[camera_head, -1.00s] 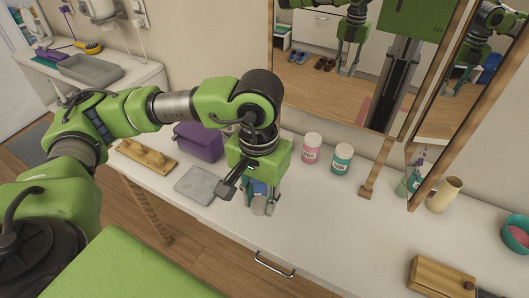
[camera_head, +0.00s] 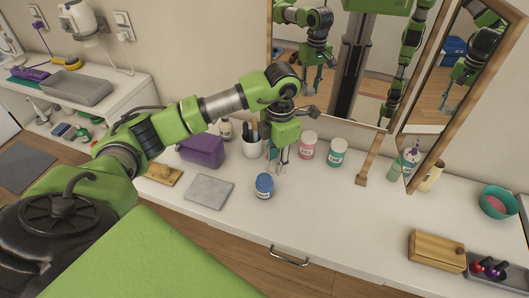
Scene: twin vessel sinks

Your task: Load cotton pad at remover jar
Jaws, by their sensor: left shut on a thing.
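A blue-lidded jar (camera_head: 264,187) stands upright on the white counter. A pink jar (camera_head: 308,146) and a teal jar (camera_head: 337,153) stand behind it to the right; I cannot read which is the remover jar. My left gripper (camera_head: 277,168) points down behind and slightly right of the blue jar, apart from it, beside a white cup of brushes (camera_head: 252,147). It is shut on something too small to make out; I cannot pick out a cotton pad. My right gripper is not directly in view.
A grey slab (camera_head: 209,191), a purple box (camera_head: 202,150) and a wooden block with knobs (camera_head: 162,174) are to the left. A wooden box (camera_head: 437,250) and a teal bowl (camera_head: 498,202) are to the right. A mirror (camera_head: 350,60) stands behind. The front middle counter is clear.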

